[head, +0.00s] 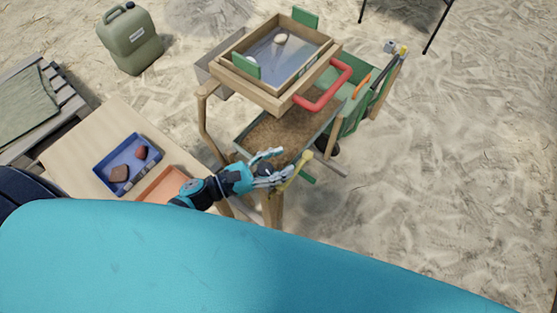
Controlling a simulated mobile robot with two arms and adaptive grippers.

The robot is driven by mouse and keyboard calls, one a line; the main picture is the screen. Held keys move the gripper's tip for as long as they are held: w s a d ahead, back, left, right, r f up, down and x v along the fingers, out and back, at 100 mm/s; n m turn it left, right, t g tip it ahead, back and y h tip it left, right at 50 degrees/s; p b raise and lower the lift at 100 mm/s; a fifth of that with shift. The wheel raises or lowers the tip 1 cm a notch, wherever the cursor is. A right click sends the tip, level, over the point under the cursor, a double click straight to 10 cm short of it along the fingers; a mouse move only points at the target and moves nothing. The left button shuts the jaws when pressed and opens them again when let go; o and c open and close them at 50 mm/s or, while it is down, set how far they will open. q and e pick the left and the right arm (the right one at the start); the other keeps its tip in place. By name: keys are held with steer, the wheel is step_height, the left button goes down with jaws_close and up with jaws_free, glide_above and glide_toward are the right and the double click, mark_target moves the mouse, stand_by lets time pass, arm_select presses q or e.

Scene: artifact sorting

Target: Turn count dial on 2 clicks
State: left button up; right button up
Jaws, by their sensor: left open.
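I cannot make out a count dial with certainty. A small grey round part (389,46) sits at the far right end of the green sieve stand, beside a yellow piece (402,51); its markings are too small to read. My left gripper (279,168) is open at the near end of the stand, in front of the sand-filled trough (283,134). A pale yellow handle-like piece (302,163) shows right at its fingers; I cannot tell whether they touch it. My right gripper is not in view.
A wooden sieve box (235,77) with a red handle (325,88) stands above the trough. A table (82,150) at the left bears a blue tray (104,171) with reddish pieces and an orange tray (163,184). A green jerrycan (130,40) stands behind. Sand at the right is clear.

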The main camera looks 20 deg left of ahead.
mark_target(270, 175)
arm_select(q)
jaws_close()
steer(key=shift+f, duration=0.1)
stand_by(0.4)
